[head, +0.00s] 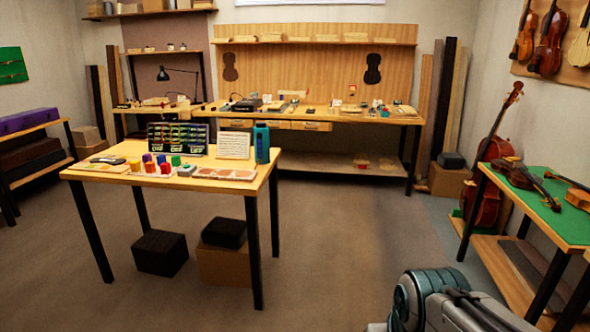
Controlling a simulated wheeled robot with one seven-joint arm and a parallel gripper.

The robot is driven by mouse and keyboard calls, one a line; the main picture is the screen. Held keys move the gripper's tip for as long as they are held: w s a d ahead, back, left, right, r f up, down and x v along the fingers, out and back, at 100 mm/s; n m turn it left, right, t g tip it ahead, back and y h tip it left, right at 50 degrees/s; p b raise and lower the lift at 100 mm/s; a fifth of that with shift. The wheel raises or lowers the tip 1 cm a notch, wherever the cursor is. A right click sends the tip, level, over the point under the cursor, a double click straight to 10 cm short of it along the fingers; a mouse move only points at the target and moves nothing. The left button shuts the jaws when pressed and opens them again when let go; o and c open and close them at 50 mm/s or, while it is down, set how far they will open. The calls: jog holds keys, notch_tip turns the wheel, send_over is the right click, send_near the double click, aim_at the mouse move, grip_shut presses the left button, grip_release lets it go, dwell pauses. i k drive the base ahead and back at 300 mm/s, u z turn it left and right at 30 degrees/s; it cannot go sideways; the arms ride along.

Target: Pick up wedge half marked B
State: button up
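I cannot make out a wedge half marked B; any lettering on small pieces is too small to read from here. Small pale pieces lie among tools on the long workbench (385,119) at the back wall, but I cannot tell whether one is a wedge half. Part of my arm shows at the bottom right. My gripper is not in view.
A wooden table (92,174) stands ahead at left, with colored blocks (150,166), a string display (178,138) and a teal box (262,144). A green-topped table (530,181) with violins stands at right, near a cello (488,180). Open floor (345,235) lies between.

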aim_at(277, 103)
jog(key=i, duration=7.65)
jog(key=u, duration=1.9)
jog(key=i, duration=1.75)
